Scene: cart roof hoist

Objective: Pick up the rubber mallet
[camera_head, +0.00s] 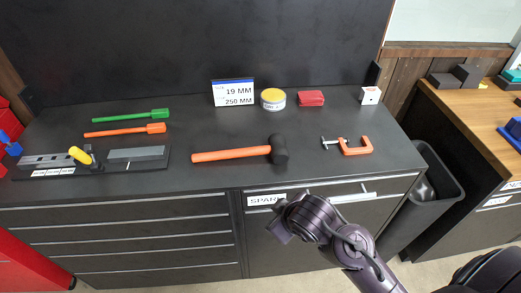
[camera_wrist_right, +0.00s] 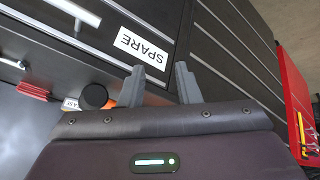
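The rubber mallet (camera_head: 238,153) lies on its side on the dark bench top, with its orange handle to the left and its black head to the right. In the right wrist view its round black head (camera_wrist_right: 95,95) shows left of the fingers, with a bit of orange behind it. My right gripper (camera_head: 280,229) is in front of the bench, nearer to me than the mallet and apart from it. In the right wrist view its two fingers (camera_wrist_right: 160,85) stand apart with nothing between them. My left gripper is not in view.
An orange clamp (camera_head: 357,147) lies right of the mallet. A tin with a yellow top (camera_head: 273,99), a red block (camera_head: 311,98) and a size sign (camera_head: 233,93) stand behind. Green (camera_head: 130,116) and orange (camera_head: 125,129) tools lie at left. Drawers, one labelled SPARE (camera_head: 266,199), are below.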

